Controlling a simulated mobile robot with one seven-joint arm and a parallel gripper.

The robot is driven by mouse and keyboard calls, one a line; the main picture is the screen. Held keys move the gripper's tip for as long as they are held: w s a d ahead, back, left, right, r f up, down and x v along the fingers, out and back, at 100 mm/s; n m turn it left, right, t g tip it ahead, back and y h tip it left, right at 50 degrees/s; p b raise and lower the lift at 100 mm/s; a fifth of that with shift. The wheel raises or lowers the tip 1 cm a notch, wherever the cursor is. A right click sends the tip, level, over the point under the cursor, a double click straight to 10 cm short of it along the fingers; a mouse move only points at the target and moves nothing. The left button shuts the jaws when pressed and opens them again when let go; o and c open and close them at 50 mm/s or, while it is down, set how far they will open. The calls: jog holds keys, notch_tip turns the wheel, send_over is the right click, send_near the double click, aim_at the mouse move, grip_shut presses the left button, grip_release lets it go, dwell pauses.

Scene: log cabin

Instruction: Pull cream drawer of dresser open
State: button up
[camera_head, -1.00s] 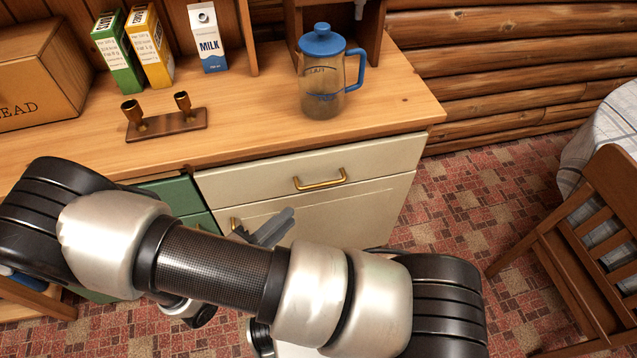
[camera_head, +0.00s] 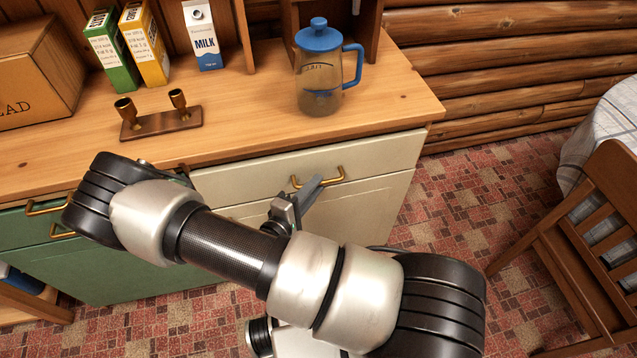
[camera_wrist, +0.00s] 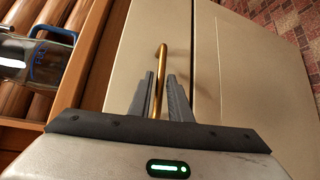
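The cream drawer (camera_head: 245,182) is the top front at the right of the dresser, and its face sits flush and shut. Its brass bar handle (camera_head: 335,177) is partly covered by my gripper (camera_head: 312,184) in the head view. In the wrist view, the handle (camera_wrist: 162,58) runs between the two fingers of my gripper (camera_wrist: 161,80), one on each side. The fingers stand apart, with a narrow gap visible beside the bar, so I see no firm grip. The drawer front (camera_wrist: 135,50) fills the area around the fingers.
A cream door (camera_head: 375,205) lies below the drawer, and green fronts (camera_head: 100,265) are at the left. On the counter stand a blue-lidded pitcher (camera_head: 320,85), a candle holder (camera_head: 160,122) and cartons. A wooden chair (camera_head: 590,240) stands at the right; patterned floor between is free.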

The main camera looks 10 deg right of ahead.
jog(key=shift+x, duration=1.15)
grip_shut()
jog(key=s+p, duration=0.1)
jog(key=s, duration=2.3)
jog(key=shift+w, duration=0.1)
grip_release()
